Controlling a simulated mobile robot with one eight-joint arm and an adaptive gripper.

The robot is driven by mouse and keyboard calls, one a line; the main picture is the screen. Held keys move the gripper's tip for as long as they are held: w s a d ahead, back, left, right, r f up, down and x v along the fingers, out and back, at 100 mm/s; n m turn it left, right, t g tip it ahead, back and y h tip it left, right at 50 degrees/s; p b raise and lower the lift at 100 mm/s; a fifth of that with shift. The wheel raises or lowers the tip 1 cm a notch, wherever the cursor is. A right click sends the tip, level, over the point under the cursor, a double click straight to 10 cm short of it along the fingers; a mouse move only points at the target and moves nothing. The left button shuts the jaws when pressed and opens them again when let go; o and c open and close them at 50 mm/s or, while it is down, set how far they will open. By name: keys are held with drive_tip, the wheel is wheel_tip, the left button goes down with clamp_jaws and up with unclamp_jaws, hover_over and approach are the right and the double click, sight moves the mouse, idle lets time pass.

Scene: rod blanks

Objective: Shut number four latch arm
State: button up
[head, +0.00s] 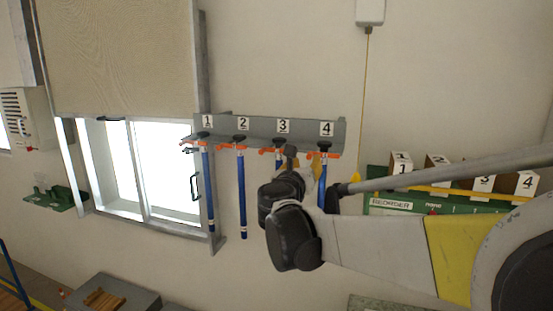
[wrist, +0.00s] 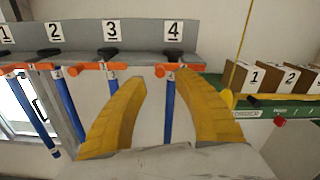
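A grey wall rack (head: 262,128) carries plates numbered 1 to 4, with blue rods hanging below and orange latch arms at the rod tops. The number four latch arm (head: 324,155) is below plate 4 at the right end; it also shows in the wrist view (wrist: 191,67), just beyond my fingertips. I cannot tell how far it is swung. The number four blue rod (wrist: 169,110) shows between my fingers. My gripper (wrist: 160,77) is open, its yellow fingers spread and pointing up at the rack. In the head view my wrist hides part of rod three.
A green reorder board (head: 400,196) with numbered boxes stands right of the rack. A thin cord (head: 365,90) hangs on the wall between them. A window (head: 140,170) with a blind is on the left. My arm comes in from the right.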

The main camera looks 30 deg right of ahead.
drive_tip(key=v, duration=0.7)
drive_tip(key=s+a+f+m+g+y+b, duration=0.1)
drive_tip(key=s+a+f+m+y+b, duration=0.15)
drive_tip(key=f+m+b, duration=0.65)
drive_tip(key=s+a+f+m+g+y+b, duration=0.15)
drive_tip(key=s+f+b, duration=0.3)
drive_tip(key=f, duration=0.95)
drive_tip(key=s+a+f+m+g+y+b, duration=0.1)
drive_tip(key=s+a+f+m+y+b, duration=0.3)
drive_tip(key=f+b, duration=0.6)
drive_tip(key=s+a+f+m+y+b, duration=0.2)
drive_tip(key=a+f+m+b, duration=0.2)
drive_tip(key=f, duration=0.4)
drive_tip(key=s+a+f+m+g+y+b, duration=0.1)
drive_tip(key=a+f+m+b, duration=0.3)
drive_tip(key=f, duration=0.5)
drive_tip(key=s+a+f+m+y+b, duration=0.2)
drive_tip(key=s+a+f+m+b, duration=0.2)
drive_tip(key=f, duration=0.5)
drive_tip(key=shift+a+m+y+b, duration=0.3)
drive_tip(key=shift+a+m+b, duration=0.35)
drive_tip(key=shift+m, duration=0.4)
drive_tip(key=shift+s, duration=0.1)
